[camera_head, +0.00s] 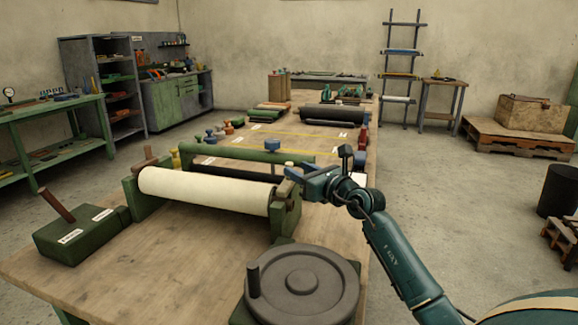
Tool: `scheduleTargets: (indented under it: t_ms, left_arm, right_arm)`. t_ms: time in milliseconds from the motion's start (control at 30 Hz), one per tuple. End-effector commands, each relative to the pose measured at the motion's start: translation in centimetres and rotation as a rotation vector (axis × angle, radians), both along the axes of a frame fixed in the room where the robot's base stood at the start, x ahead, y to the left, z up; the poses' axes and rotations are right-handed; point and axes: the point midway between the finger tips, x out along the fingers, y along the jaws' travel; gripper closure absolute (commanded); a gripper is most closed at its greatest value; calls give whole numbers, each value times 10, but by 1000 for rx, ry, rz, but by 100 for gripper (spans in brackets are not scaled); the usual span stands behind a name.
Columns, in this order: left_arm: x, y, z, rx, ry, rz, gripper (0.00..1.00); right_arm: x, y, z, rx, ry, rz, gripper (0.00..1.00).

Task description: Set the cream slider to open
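My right gripper (298,176) reaches in from the right on its dark teal arm. Its blue-grey fingers are by the right end of the roller stand, just above or beside the end block (284,214); whether they touch it I cannot tell. The gap between the fingers is too small to make out. I cannot pick out a cream slider for certain. The large cream thing here is the long roll (205,191) lying across the green roller stand (147,200). My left gripper is not in view.
A black handwheel (303,280) stands at the near right of the wooden table (150,275). A green box (82,236) with a tilted brown lever (57,205) is at the left. Coloured knobs (227,127) and more rolls (333,115) stand farther back.

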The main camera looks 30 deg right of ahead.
Motion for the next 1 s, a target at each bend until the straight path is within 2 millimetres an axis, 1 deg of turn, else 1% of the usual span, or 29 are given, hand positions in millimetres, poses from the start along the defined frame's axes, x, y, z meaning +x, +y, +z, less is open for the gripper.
scheduleTargets:
  t_ms: [33, 100, 200, 300, 433, 667, 1000]
  left_arm:
    - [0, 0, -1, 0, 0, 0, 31]
    - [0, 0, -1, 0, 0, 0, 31]
    - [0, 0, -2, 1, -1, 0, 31]
    - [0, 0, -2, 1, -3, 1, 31]
    - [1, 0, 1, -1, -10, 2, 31]
    - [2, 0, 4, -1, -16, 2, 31]
    - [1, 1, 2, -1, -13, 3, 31]
  right_arm:
    - [10, 1, 0, 3, -2, 0, 61]
    - [21, 3, 1, 3, -2, 0, 61]
    - [33, 4, 0, 3, -1, -1, 61]
    - [41, 5, -1, 2, 0, 0, 61]
    - [45, 6, 0, 1, 0, 0, 61]
    - [45, 6, -1, 1, 0, 1, 61]
    - [45, 6, -1, 1, 0, 0, 88]
